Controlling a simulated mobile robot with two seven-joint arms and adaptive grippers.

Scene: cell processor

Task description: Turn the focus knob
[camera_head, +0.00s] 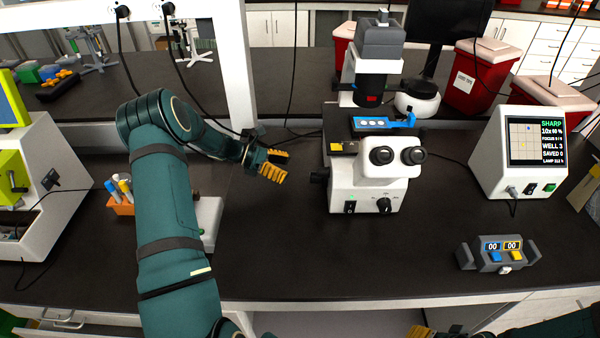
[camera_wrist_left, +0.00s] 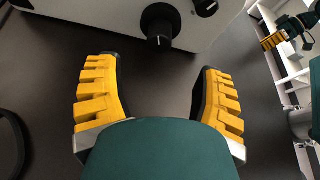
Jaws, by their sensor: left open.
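The white microscope (camera_head: 368,188) stands on the dark bench in the middle of the head view. The focus knob (camera_head: 319,175), a black cylinder, sticks out of its left side. In the left wrist view the black focus knob (camera_wrist_left: 160,26) is ahead, between the lines of the two fingers and beyond their tips. My left gripper (camera_head: 274,164) is open and empty, left of the knob and apart from it. Its yellow fingers (camera_wrist_left: 156,72) are spread wide. My right gripper (camera_head: 421,331) barely shows at the bottom edge; its jaw opening is unclear.
A second black knob (camera_head: 384,205) is on the microscope's front. A monitor (camera_head: 536,148) at right reads SHARP, 10x and WELL 3. A grey counter box (camera_head: 492,256) lies front right. A tube rack (camera_head: 122,205) is at left. The bench before the microscope is clear.

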